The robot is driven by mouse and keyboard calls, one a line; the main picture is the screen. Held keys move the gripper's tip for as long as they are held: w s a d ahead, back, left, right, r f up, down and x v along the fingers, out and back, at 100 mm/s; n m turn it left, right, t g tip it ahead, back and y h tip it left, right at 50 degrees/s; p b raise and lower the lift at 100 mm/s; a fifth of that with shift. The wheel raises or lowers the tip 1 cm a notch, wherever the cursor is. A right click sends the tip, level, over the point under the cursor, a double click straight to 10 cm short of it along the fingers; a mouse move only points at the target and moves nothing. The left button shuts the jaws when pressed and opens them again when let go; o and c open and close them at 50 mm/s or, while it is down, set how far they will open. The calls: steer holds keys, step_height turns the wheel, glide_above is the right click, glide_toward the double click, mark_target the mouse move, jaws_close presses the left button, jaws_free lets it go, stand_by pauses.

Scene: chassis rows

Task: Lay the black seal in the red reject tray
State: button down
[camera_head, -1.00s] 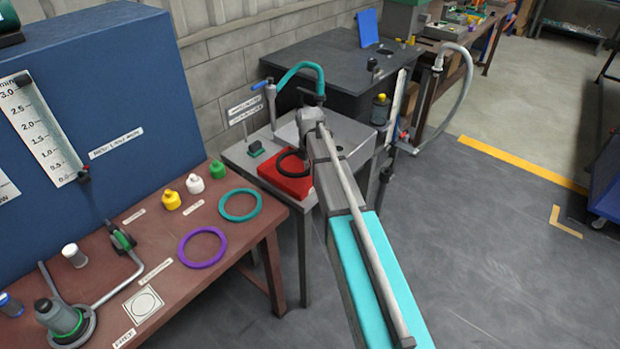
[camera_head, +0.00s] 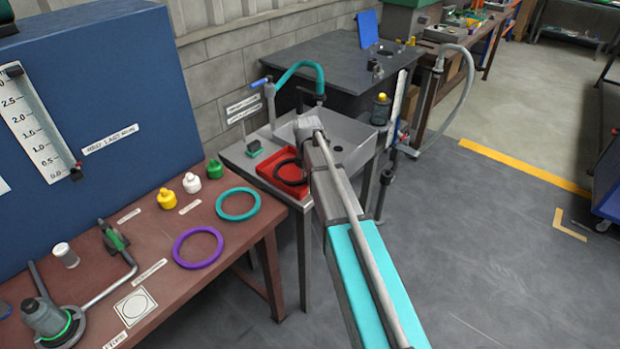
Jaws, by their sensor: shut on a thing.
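The black seal (camera_head: 283,165) is a dark ring within the outline of the red reject tray (camera_head: 262,173). Its right part runs behind my arm. I cannot tell whether it rests on the tray floor or hangs just above it. The tray lies on the grey bench beside the sink, and its right side is hidden by my arm. My arm reaches up from the bottom of the picture to the tray. My gripper is hidden behind the arm's far end, so its fingers and their hold do not show.
A teal ring (camera_head: 238,217) and a purple ring (camera_head: 178,246) lie on the brown bench at left, near yellow, white and green bottles. A teal-hosed tap (camera_head: 300,66) rises behind the tray. Floor at right is clear.

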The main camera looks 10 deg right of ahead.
steer(key=shift+f, duration=0.15)
steer(key=c, duration=0.7)
jaws_free()
steer(key=shift+o, duration=0.2)
steer(key=shift+r, duration=0.25)
step_height(320, 180, up, 12)
steer(key=p, duration=1.2)
steer(key=shift+f, duration=0.1)
steer(key=shift+s, duration=0.1)
